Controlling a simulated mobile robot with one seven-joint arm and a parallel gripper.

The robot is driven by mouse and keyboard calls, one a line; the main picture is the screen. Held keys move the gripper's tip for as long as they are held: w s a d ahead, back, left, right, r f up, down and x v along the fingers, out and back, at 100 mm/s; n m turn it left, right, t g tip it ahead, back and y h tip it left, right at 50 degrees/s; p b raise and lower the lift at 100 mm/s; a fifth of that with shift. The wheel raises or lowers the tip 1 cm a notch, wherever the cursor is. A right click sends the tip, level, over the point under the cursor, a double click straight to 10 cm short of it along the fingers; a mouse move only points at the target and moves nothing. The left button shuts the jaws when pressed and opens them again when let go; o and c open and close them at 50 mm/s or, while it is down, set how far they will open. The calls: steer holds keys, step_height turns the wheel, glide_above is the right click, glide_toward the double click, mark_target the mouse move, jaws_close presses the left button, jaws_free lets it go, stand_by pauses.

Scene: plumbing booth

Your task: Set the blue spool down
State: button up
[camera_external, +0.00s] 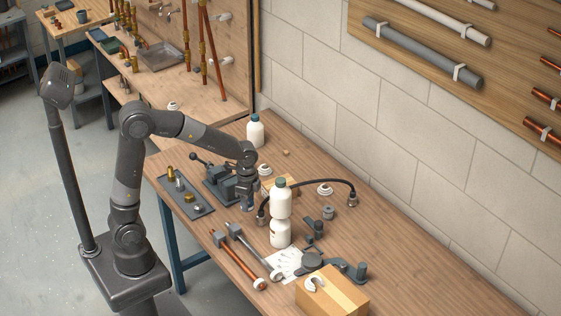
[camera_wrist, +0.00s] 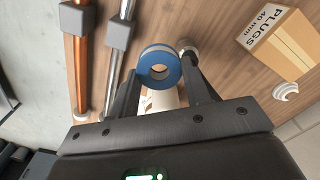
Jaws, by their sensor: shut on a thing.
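The blue spool (camera_wrist: 172,54) shows in the wrist view as a blue ring with a pale rim and an open centre. It sits between the two fingertips of my gripper (camera_wrist: 158,75), which is shut on it. In the external view my gripper (camera_external: 249,196) points down over the workbench (camera_external: 411,253), beside the vise and left of the white bottles. I cannot make out the spool in that view. Its height above the bench is hard to tell.
White bottles (camera_external: 280,203) stand close to my gripper. A vise (camera_external: 217,180), a dark tray (camera_external: 186,194), a black hose (camera_external: 318,182), pipe tools (camera_external: 240,256) and a cardboard box (camera_external: 346,291) crowd the bench. In the wrist view, a plugs box (camera_wrist: 283,42) lies right. Bare wood shows at the bench's right.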

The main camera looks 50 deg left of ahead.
steer(key=w+d+r+m, duration=0.1)
steer(key=w+d+m, duration=0.25)
steer(key=w, duration=0.55)
steer(key=w+d+r+m, duration=0.2)
steer(key=w+d, duration=0.2)
steer(key=w, duration=0.6)
steer(key=w+d+r+m, duration=0.1)
steer(key=w+d+m, duration=0.15)
steer(key=w, duration=0.65)
steer(key=n, duration=0.3)
glide_toward(346, 232)
steer(key=shift+n, duration=0.3)
step_height(346, 232, down, 6)
steer(key=shift+f, duration=0.1)
steer(key=shift+f, duration=0.1)
steer(key=o, duration=1)
steer(key=shift+c, duration=0.2)
